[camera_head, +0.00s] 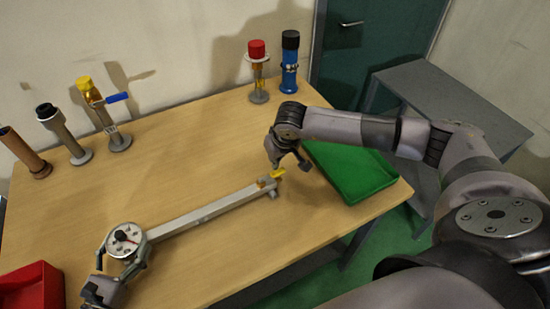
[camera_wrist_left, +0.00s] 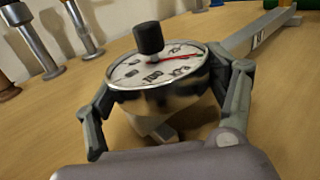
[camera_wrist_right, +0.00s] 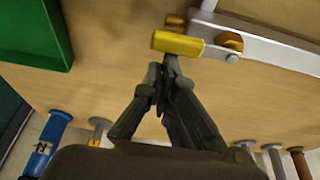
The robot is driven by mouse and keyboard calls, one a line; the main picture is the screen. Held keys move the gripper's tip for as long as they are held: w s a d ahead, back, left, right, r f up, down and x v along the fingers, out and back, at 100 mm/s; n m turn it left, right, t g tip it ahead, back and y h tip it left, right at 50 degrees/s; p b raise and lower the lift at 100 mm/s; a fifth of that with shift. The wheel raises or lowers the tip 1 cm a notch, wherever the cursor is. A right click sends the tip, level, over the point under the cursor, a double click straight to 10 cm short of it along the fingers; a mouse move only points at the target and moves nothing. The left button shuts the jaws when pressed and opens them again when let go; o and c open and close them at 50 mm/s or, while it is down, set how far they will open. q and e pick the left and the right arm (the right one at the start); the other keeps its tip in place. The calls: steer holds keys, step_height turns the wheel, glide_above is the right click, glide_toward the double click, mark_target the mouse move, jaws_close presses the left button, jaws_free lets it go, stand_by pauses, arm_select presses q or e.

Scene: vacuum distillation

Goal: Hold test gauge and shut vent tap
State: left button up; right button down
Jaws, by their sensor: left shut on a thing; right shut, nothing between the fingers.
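The test gauge (camera_head: 125,240) is a round white dial with a black knob at the left end of a long grey bar (camera_head: 205,211). It fills the middle of the left wrist view (camera_wrist_left: 155,75). My left gripper (camera_head: 120,254) is shut on the gauge, one finger on each side. The vent tap's yellow handle (camera_head: 278,173) is at the bar's far right end, lying roughly along the bar in the right wrist view (camera_wrist_right: 178,44). My right gripper (camera_wrist_right: 168,72) is shut and empty, its fingertips right by the handle; I cannot tell if they touch.
A green tray (camera_head: 350,170) lies at the table's right and a red bin (camera_head: 30,287) at the front left. Several upright fittings line the back, among them a blue one (camera_head: 289,65) and a red-capped one (camera_head: 258,70).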

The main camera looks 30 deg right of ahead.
steer(key=shift+s+d+m, duration=0.1)
steer(key=shift+s+m, duration=0.3)
steer(key=shift+m, duration=0.3)
steer(key=shift+s+d+f+m+h, duration=0.1)
steer(key=shift+s+m+h, duration=0.6)
steer(key=shift+m, duration=0.5)
steer(key=s+a+m+g+h, duration=0.1)
steer(key=s+a+m+g, duration=0.1)
steer(key=s+m, duration=0.3)
steer(key=m, duration=0.3)
steer(key=shift+s+a+h, duration=0.3)
steer(key=shift+s+h, duration=0.05)
steer(key=shift+h, duration=0.05)
steer(key=shift+w, duration=0.1)
steer(key=shift+w+a, duration=0.3)
steer(key=shift+w, duration=0.35)
